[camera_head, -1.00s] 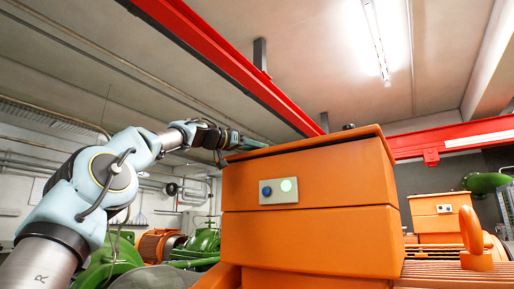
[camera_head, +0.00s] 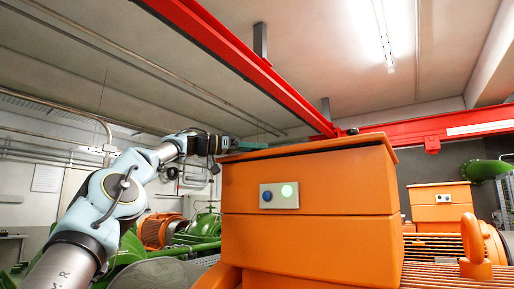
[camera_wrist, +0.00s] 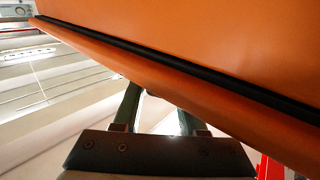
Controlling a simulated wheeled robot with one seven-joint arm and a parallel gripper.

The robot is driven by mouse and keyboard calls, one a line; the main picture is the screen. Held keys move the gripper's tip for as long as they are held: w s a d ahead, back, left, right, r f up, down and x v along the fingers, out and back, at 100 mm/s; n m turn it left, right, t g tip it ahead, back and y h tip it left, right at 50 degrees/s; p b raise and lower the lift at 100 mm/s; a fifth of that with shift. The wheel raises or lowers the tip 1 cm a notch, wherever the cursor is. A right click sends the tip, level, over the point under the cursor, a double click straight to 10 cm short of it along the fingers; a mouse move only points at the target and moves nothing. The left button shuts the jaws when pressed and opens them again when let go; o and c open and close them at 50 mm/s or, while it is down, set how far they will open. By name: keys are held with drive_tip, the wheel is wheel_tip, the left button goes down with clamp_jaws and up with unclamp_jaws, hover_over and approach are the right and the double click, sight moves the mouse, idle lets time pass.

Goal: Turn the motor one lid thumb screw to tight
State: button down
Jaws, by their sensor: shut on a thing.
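The orange motor box (camera_head: 310,240) has an orange lid (camera_head: 330,147) with a dark seam under it. My gripper (camera_head: 243,146) reaches in level from the left, just over the lid's left end. In the wrist view my gripper (camera_wrist: 160,112) shows two green fingers with space between them, both passing behind the lid's rim (camera_wrist: 160,80). The fingertips and what they hold are hidden by the rim. Both fingers lie on the lid's top side, which fits a hold on the thumb screw, but the screw itself and its turn do not show.
A small dark knob (camera_head: 352,131) stands on the lid's far side. A red beam (camera_head: 240,60) runs overhead. Another orange motor box (camera_head: 442,205) stands at right.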

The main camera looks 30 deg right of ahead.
drive_tip(key=shift+c, duration=2.3)
unclamp_jaws()
drive_tip(key=w+a+b, duration=0.2)
drive_tip(key=a, duration=0.8)
drive_tip(key=shift+a+b, duration=0.25)
drive_tip(key=shift+b, duration=0.1)
